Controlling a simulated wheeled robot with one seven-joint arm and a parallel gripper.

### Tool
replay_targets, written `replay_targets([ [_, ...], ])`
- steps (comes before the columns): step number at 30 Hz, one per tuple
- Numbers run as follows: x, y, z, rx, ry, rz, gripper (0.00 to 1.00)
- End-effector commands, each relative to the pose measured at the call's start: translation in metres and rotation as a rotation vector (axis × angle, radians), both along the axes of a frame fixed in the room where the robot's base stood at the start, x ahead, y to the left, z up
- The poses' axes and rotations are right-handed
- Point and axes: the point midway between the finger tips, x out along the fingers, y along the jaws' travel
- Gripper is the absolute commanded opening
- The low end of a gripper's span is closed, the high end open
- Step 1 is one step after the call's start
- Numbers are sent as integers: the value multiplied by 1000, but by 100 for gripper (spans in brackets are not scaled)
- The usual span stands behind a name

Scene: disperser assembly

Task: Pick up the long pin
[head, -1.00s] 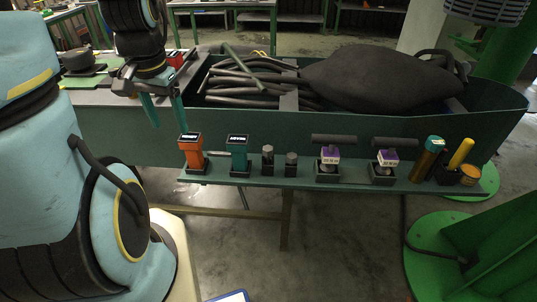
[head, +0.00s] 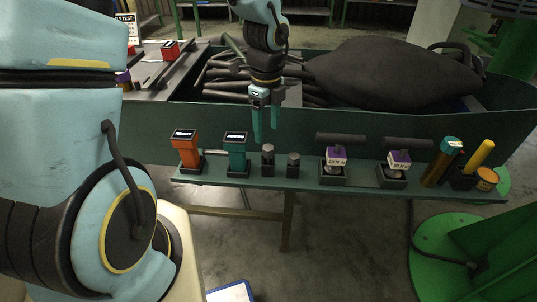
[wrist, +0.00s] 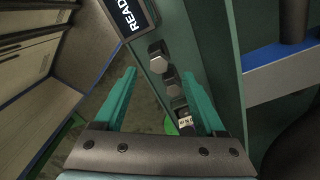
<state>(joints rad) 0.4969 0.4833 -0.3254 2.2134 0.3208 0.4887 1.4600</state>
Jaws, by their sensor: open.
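Two grey hex-headed pins stand upright on the narrow green shelf (head: 320,184). The taller one, which I take as the long pin (head: 267,161), is on the left; the shorter pin (head: 293,166) is just right of it. In the wrist view the long pin (wrist: 157,57) shows ahead, between the lines of the fingers, with the short pin (wrist: 172,82) nearer the right finger. My gripper (head: 266,137) points down with its teal fingers apart and empty, above the long pin and not visibly touching it. The pins' lower parts are hidden in their dark holders.
A teal device (head: 236,153) and an orange device (head: 186,150) stand left of the pins. Two purple-labelled valve-like parts (head: 335,156) (head: 398,160) with dark handles stand to the right. Behind is a trough (head: 150,130) holding dark hoses and a large dark sack (head: 390,75).

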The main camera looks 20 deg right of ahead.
Motion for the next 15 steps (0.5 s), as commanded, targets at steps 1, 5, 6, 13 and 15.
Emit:
replay_targets([
  [1, -1, 0, -4, 2, 1, -1, 72],
  [5, -1, 0, -11, 2, 1, -1, 72],
  [6, -2, 0, -16, 3, 2, 0, 72],
  [13, -5, -1, -48, 2, 2, -1, 72],
  [15, -4, -1, -55, 3, 1, 1, 72],
])
